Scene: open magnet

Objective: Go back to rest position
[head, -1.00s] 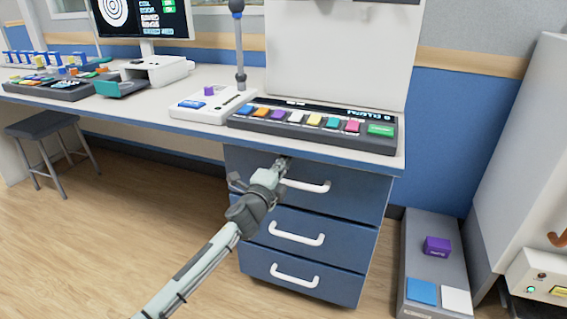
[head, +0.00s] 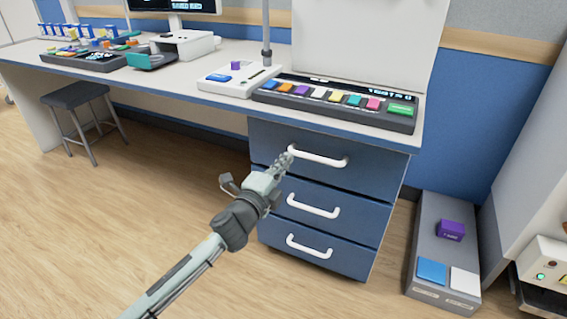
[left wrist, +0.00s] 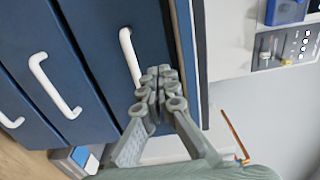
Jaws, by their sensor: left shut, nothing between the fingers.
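My left gripper (head: 284,162) is shut and empty in front of the blue drawer cabinet (head: 385,178). In the head view its tips overlap the left end of the top drawer's white handle (head: 322,157). In the left wrist view the shut fingers (left wrist: 160,90) show beside that handle (left wrist: 130,58); I cannot tell whether they touch it. All the drawers look closed. My right gripper is not in view.
A desk (head: 215,100) above the cabinet carries a panel of coloured buttons (head: 335,100). A grey stool (head: 75,97) stands at the left. A low grey platform (head: 430,215) with a purple block (head: 450,230) lies at the right. The wooden floor (head: 60,230) at left is clear.

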